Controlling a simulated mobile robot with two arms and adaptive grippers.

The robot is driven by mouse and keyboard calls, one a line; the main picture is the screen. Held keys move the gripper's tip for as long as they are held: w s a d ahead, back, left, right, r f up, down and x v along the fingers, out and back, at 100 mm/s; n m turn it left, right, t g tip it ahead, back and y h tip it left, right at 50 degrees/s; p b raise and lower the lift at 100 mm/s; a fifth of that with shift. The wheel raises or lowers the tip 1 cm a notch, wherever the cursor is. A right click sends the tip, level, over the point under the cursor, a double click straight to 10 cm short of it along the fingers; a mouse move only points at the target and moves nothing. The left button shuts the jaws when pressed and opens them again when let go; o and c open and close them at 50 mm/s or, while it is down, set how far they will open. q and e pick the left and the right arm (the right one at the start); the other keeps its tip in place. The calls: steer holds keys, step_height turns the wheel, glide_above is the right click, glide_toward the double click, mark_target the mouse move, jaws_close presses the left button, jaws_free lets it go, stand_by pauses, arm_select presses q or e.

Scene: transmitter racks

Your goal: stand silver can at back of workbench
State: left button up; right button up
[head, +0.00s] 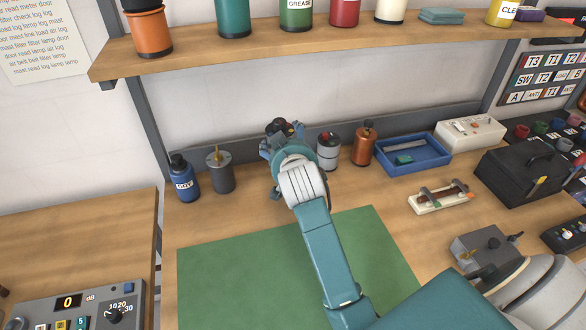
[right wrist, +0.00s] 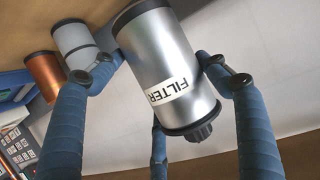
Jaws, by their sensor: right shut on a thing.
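The silver can (right wrist: 160,65), with a FILTER label and black ends, is between the fingers of my right gripper (right wrist: 165,80) in the right wrist view. The gripper is shut on it, and the picture shows the can upside down, its capped end low. In the head view my right gripper (head: 282,145) is at the back of the workbench (head: 245,215), near the rear wall. There the gripper and wrist hide most of the can. I cannot tell whether its base touches the bench. My left gripper is not in view.
A grey-white can (head: 327,152) and a copper can (head: 363,146) stand just right of the gripper. A dark grey can (head: 220,171) and a blue bottle (head: 184,182) stand to its left. A blue tray (head: 440,158) is further right. A shelf (head: 270,52) overhangs the back.

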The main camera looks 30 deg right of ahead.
steer(key=f, duration=0.6)
steer(key=shift+w+d+f, duration=0.1)
steer(key=shift+d+f, duration=0.1)
steer(key=shift+f, duration=0.25)
step_height(320, 180, down, 4)
steer(key=shift+r+p, duration=0.25)
steer(key=shift+p, duration=0.15)
steer(key=shift+f, duration=0.3)
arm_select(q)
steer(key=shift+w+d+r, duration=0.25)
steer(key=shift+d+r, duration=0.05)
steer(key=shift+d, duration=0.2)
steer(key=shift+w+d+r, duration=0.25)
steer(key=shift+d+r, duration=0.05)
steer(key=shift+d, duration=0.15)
